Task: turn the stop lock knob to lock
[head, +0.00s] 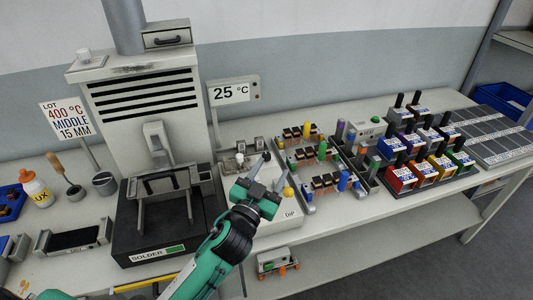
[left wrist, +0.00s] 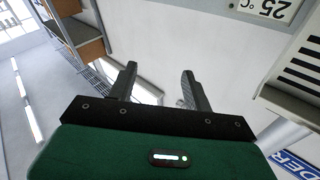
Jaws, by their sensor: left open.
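My left gripper (head: 275,166) is over the white DIP box (head: 291,214) in the head view, with its two fingers apart. In the left wrist view the open fingers (left wrist: 158,78) have nothing between them. I cannot tell which part is the stop lock knob, and no lock marking is readable. My gripper and forearm hide part of the DIP box. My right gripper is not in view.
The black SOLDER unit (head: 137,251) stands left of my arm, below a vented hood (head: 140,82). Racks of small coloured parts (head: 322,181) and coloured bins (head: 401,180) stand to the right. A 25 °C sign (head: 231,93) is behind. The right front table edge is clear.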

